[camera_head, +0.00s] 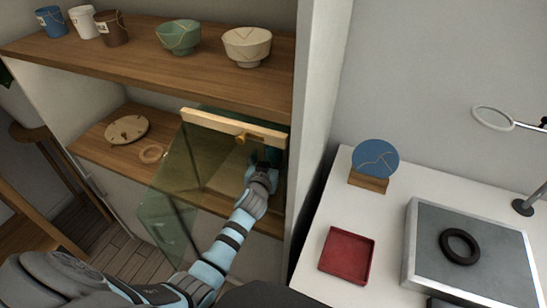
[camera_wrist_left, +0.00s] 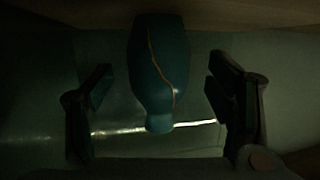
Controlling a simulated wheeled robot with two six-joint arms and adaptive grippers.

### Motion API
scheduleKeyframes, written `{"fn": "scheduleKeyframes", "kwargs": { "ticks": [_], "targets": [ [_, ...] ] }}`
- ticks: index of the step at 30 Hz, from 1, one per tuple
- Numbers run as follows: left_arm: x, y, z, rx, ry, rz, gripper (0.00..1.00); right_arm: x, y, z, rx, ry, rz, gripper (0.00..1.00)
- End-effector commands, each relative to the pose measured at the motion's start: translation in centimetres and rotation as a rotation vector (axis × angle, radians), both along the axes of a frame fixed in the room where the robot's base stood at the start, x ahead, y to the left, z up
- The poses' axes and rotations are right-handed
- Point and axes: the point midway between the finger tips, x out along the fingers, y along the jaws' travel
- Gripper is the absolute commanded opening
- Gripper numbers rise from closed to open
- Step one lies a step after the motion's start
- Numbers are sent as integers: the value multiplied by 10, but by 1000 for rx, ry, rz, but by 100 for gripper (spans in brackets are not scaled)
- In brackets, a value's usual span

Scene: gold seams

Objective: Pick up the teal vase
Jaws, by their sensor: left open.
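The teal vase (camera_wrist_left: 158,65) fills the upper middle of the dim left wrist view. A gold seam runs down its side, and its narrower end points to the bottom of that picture. My left gripper (camera_wrist_left: 160,85) is open, with one finger on each side of the vase and a visible gap on both sides. In the head view, my left gripper (camera_head: 262,162) reaches into a glass-fronted compartment under the upper shelf. The vase is mostly hidden there behind the gripper and in shadow. My right gripper is not in view.
Glass panels (camera_head: 165,215) with a wooden rail (camera_head: 235,129) stand close around my left arm. The upper shelf (camera_head: 150,62) holds cups, a green bowl (camera_head: 179,37) and a cream bowl (camera_head: 247,46). A white desk (camera_head: 310,250) with a red tray (camera_head: 347,255) is at right.

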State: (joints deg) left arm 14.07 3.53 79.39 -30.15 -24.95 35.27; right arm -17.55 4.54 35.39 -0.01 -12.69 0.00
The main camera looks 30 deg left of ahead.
Motion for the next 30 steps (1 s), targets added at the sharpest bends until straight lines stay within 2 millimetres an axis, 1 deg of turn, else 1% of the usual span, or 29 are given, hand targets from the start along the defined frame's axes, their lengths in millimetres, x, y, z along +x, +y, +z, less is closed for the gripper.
{"fn": "scheduleKeyframes", "kwargs": {
  "ticks": [1, 3, 8, 9, 14, 18, 19, 26, 30],
  "targets": [
    [6, 2, -4, 1, -1, 0, 74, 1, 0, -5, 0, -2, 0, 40],
    [10, 2, -4, 1, 0, -1, 74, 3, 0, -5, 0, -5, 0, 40],
    [10, 1, -3, 0, 0, -3, 74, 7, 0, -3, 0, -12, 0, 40],
    [10, 1, -3, 0, 0, -3, 68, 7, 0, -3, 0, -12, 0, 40],
    [10, 0, -3, 0, 0, -5, 42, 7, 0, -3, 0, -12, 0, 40],
    [10, 0, -3, 0, 0, -5, 20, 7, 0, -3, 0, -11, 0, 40],
    [11, 0, -2, 0, -1, -5, 17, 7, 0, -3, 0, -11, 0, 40],
    [10, 0, -2, -1, 0, -5, 17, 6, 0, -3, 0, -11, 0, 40],
    [4, 0, 5, -2, -1, -4, 17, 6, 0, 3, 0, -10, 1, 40]
  ]
}}
